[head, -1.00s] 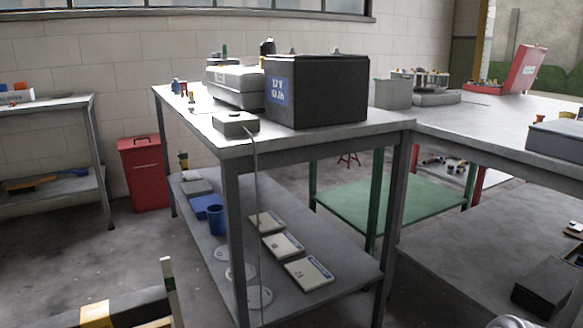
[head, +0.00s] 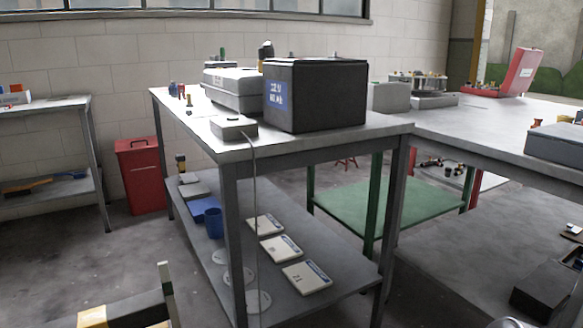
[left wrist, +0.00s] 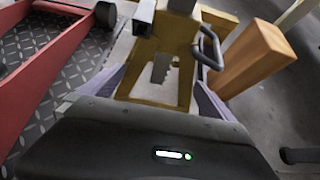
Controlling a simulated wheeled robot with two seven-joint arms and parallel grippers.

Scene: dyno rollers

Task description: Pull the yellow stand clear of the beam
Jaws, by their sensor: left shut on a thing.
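In the left wrist view the yellow stand (left wrist: 186,82) fills the upper middle, with a notched dark-grey part between its legs. My left gripper (left wrist: 158,94) is shut on the stand, one pale finger at each side of it. A grey square metal piece (left wrist: 143,15) shows at the stand's upper left; I cannot tell if it is the beam or touches the stand. In the head view a dark bar (head: 135,309) with a yellow band lies at the bottom left, cut off by the edge; I cannot tell what it is. My right gripper is not in view.
In the left wrist view a red frame (left wrist: 62,68) with a wheel stands left over diamond plate. An orange-brown block (left wrist: 255,60) stands close right, beside a black handle (left wrist: 211,46). In the head view a grey workbench (head: 330,143) and red bin (head: 140,178) stand beyond open floor.

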